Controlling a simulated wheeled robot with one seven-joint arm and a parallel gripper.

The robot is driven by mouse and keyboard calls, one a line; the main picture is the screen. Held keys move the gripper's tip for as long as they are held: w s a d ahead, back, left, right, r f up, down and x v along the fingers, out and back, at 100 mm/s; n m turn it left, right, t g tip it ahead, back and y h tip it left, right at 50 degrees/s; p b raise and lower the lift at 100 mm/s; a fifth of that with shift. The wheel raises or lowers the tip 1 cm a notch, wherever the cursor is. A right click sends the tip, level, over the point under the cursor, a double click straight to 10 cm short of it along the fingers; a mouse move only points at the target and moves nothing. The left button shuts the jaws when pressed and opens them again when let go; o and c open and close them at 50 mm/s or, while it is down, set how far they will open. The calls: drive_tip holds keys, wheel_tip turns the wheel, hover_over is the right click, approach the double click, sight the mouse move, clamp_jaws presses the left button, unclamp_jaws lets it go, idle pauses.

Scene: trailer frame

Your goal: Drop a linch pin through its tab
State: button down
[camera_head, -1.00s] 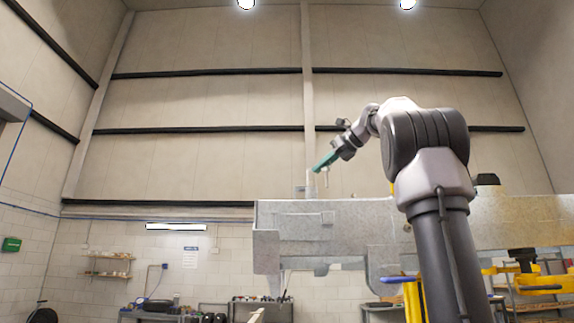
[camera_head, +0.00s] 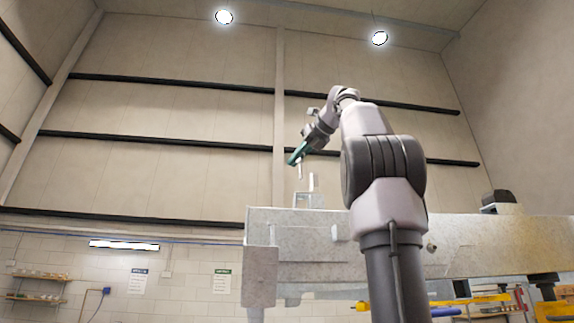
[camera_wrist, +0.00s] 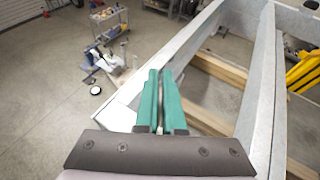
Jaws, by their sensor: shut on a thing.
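My gripper (camera_head: 296,155) has green fingers and is shut on the linch pin (camera_head: 299,170), a thin pale piece hanging below the fingertips. Both are in the air above the trailer frame (camera_head: 300,245), a grey metal beam. A small upright tab (camera_head: 311,188) stands on top of the frame near its left end, just below the pin in the head view. Contact between pin and tab cannot be told. In the wrist view the green fingers (camera_wrist: 159,100) point away over the frame's corner, with a thin strip of the pin (camera_wrist: 160,125) between them.
The frame's long rails (camera_wrist: 258,90) run along the right of the wrist view, with wooden beams (camera_wrist: 215,72) between them. A trolley (camera_wrist: 108,20) stands on the open floor. Yellow stands (camera_head: 380,305) are below the frame.

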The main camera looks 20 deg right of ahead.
wheel_tip(320, 180, down, 4)
drive_tip(key=shift+w+f, duration=0.1)
idle(0.5)
idle(0.4)
drive_tip(key=shift+f, duration=0.2)
drive_tip(key=shift+f, duration=2.5)
drive_tip(key=c, duration=0.9)
unclamp_jaws()
drive_tip(key=shift+f, duration=0.1)
drive_tip(key=shift+c, duration=0.2)
